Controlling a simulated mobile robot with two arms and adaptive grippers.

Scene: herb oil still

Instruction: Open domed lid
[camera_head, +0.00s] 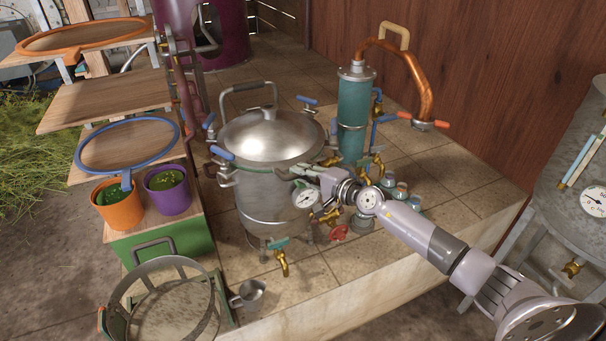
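The domed lid (268,135) is a shiny metal dome seated on the steel pot (273,205), in the middle of the head view. Clamp levers with blue grips sit around the rim, one at the front left (222,153) and one at the back right (307,100). My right gripper (308,174) reaches in from the right to the front-right rim, just above the round gauge (305,196). Its fingertips are small and overlap rim fittings, so I cannot tell whether they hold anything. My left gripper is not in view.
A teal column (354,115) with a copper pipe (425,85) stands behind right. Small jars (401,190) stand right of the pot. A metal cup (248,294) and a hoop-rimmed basket (165,315) are in front. Plant pots (118,208) stand left.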

